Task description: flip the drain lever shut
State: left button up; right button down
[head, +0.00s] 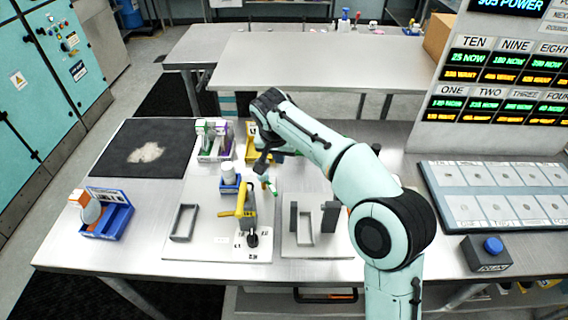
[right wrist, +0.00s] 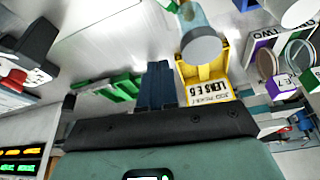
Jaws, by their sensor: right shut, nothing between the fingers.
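A yellow lever (head: 240,203) stands upright on a grey post on the white base plate (head: 200,240) at the table's middle, and I take it for the drain lever. A black knob (head: 252,239) sits just in front of it. My right gripper (head: 264,170) is above and behind the lever, apart from it, with its fingers together and nothing between them. The right wrist view also shows these dark blue fingers (right wrist: 157,85). I cannot make out the lever in the right wrist view. My left gripper is not in view.
A blue-and-white container (head: 229,178) stands behind the lever. A grey frame (head: 184,222) is at its left, and a second plate with grey uprights (head: 329,217) at its right. A blue bin (head: 113,220) is at far left. A yellow bin (right wrist: 206,75) shows in the wrist view.

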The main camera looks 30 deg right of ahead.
jog(key=r, duration=0.1)
jog(key=a+r, duration=0.1)
jog(key=r, duration=0.1)
jog(key=shift+r, duration=0.1)
dwell(0.5)
